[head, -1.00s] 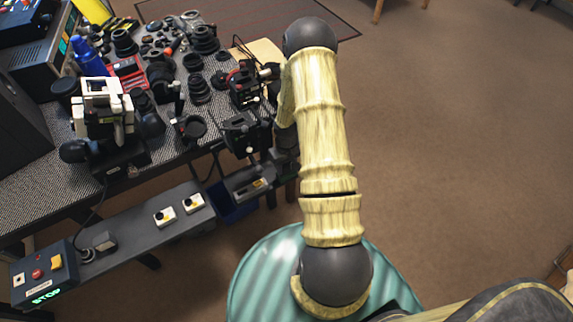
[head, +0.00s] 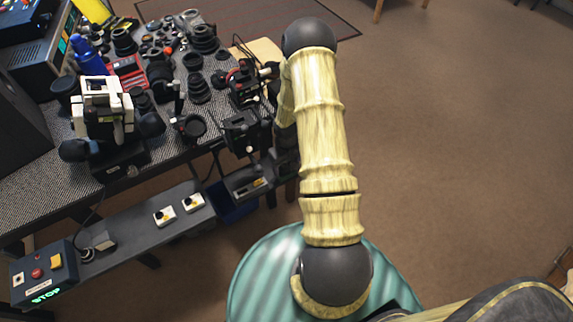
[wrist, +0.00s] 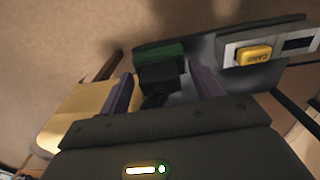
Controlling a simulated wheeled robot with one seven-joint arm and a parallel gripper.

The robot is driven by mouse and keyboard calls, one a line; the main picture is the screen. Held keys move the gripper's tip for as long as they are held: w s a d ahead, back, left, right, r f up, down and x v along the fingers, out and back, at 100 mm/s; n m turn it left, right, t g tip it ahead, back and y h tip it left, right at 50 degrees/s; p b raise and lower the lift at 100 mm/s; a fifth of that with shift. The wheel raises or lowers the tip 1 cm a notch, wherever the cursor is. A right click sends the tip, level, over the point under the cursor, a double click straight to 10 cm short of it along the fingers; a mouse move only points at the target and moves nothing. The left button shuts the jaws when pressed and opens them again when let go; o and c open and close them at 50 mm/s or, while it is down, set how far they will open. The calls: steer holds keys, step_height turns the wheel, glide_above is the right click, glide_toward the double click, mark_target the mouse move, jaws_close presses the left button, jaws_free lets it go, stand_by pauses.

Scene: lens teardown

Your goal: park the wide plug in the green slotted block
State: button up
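The green slotted block (wrist: 158,54) lies on a grey surface at upper middle in the wrist view. A dark, wide plug (wrist: 162,77) is right at the block's near edge and overlaps it in the picture. I cannot tell how far it sits in the slot. A dark cable (wrist: 153,99) runs from the plug back toward my gripper. My gripper (wrist: 161,78) is open. Its two purplish-grey fingers stand on either side of the plug, with a visible gap on each side. In the head view my arm hides the block, the plug and my fingertips.
A yellow piece (wrist: 253,55) sits in a light holder right of the green block. A tan board (wrist: 75,115) is at left. In the head view, a bench (head: 45,185) crowded with lens parts and a low shelf (head: 135,235) stand left of my arm. Open floor lies right.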

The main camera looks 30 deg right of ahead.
step_height(320, 180, up, 17)
steer(key=p, duration=0.2)
steer(key=shift+r, duration=0.2)
stand_by(1.0)
steer(key=s+a+r+t, duration=0.3)
steer(key=s+a+r, duration=0.95)
steer(key=r, duration=0.25)
step_height(320, 180, up, 13)
steer(key=a+p, duration=0.1)
steer(key=p, duration=1.2)
steer(key=shift+f, duration=0.1)
